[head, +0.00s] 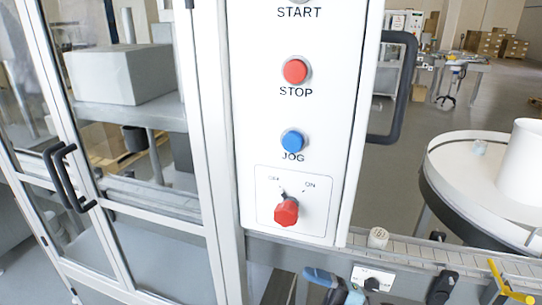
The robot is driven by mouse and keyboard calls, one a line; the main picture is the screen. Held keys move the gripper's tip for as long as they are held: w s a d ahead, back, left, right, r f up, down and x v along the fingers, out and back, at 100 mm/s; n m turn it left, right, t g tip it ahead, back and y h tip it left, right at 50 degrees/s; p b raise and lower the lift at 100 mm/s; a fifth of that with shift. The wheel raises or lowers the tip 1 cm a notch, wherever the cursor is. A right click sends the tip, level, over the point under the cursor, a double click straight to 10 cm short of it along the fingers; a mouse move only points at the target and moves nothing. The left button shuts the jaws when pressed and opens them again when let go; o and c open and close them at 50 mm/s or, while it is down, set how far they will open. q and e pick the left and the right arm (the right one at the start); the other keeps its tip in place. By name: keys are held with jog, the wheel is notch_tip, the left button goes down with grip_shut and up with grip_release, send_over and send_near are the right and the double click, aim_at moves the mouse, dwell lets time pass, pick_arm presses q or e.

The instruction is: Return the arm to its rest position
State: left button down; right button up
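Neither of my grippers can be made out in the head view, and no arm of mine is clearly visible. The white control panel (252,145) stands upright in the middle. It carries a red STOP button (295,71), a blue JOG button (292,141) and a red rotary knob (286,212) between the OFF and ON labels. The knob's pointer appears turned toward the OFF side. Nothing touches the buttons or the knob. The START button is cut off at the top edge.
Glass cabinet doors with black handles (67,178) stand at the left. A black bar handle (405,90) juts out right of the panel. A conveyor (410,252) with a small white jar (378,238) runs toward a round white table (470,170). Dark and blue parts sit below the panel.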

jog(key=s+d+f+m+t+h, duration=0.1)
jog(key=d+f+m+t+h, duration=0.3)
jog(key=f+m+t+h, duration=0.45)
jog(key=d+f+m+t+h, duration=0.3)
jog(key=d+f+m+h, duration=0.15)
jog(key=m, duration=0.65)
jog(key=s+d+f+m+g+h, duration=0.4)
jog(key=s+f+m+g, duration=0.1)
jog(key=s+f, duration=0.7)
notch_tip(320, 180, up, 8)
jog(key=p, duration=1)
jog(key=shift+d+p, duration=0.35)
jog(key=shift+p, duration=0.05)
jog(key=shift+s+d, duration=0.1)
